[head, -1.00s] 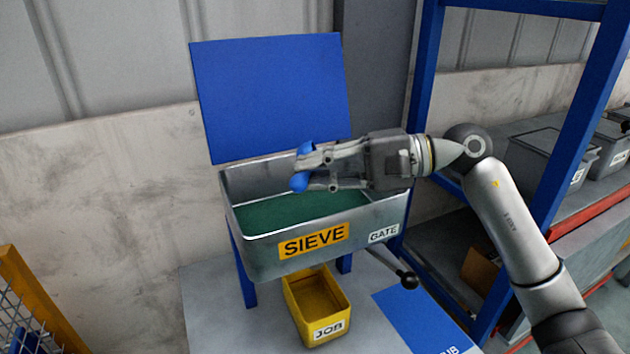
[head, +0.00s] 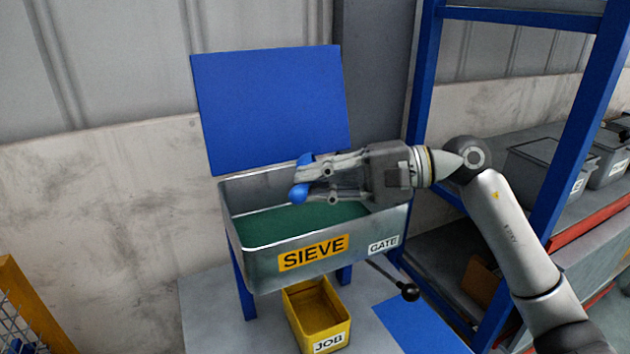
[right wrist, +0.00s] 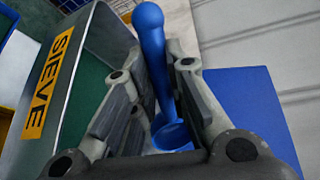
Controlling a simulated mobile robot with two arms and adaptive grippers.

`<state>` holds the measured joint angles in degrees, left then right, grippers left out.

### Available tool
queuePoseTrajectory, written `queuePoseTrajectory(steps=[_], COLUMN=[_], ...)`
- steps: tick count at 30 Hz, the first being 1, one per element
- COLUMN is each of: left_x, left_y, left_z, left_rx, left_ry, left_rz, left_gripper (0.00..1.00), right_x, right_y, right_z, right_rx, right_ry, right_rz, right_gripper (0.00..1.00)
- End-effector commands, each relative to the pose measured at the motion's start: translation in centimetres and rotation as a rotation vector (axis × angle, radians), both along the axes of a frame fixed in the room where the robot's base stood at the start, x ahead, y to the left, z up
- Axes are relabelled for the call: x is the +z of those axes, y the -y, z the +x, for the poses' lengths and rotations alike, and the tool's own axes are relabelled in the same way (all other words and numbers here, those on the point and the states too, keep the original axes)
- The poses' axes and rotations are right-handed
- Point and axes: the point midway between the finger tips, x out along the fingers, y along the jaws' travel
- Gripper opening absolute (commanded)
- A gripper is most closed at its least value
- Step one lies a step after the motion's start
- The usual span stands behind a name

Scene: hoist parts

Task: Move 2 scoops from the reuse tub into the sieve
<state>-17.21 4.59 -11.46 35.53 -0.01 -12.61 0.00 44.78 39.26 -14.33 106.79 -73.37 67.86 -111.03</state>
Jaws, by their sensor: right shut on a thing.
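The grey metal sieve (head: 255,262) stands on legs, with a yellow SIEVE label on its front and a green mesh floor (head: 300,218). My right gripper (head: 312,180) is above the sieve's right half, shut on a blue scoop (head: 299,194). In the right wrist view the scoop (right wrist: 158,60) runs between the fingers, with a round knob at the top and a wider round part low down. I cannot tell whether it holds anything. The sieve's side (right wrist: 88,50) also shows there at left. No tub labelled reuse is visible. My left gripper is not in view.
A yellow JOB tub (head: 320,312) stands below the sieve. The GATE lever (head: 409,292) sticks out at front right. A blue panel (head: 268,105) rises behind the sieve. A blue mat (head: 420,330) lies at lower right. A blue-framed shelf (head: 585,110) with grey bins stands right.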

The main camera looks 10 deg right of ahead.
Motion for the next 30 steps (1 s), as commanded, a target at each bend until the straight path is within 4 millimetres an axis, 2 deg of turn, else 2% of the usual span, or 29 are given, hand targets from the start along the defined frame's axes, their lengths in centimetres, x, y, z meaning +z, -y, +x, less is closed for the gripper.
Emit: queuePoseTrajectory(steps=[4, 8, 30], left_x=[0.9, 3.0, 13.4], left_y=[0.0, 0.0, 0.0], left_z=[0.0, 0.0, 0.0], left_rx=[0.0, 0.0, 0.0], left_ry=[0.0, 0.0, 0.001], left_rz=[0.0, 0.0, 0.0], left_gripper=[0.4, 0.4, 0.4], right_x=[0.6, 1.4, 2.9], right_y=[0.0, 0.0, -0.1], right_z=[0.0, 0.0, 0.0], right_rx=[0.006, 0.025, 0.15], right_ry=[-0.005, -0.034, -0.21], right_rz=[-0.027, -0.12, -0.664], right_gripper=[0.0, 0.0, 0.0])
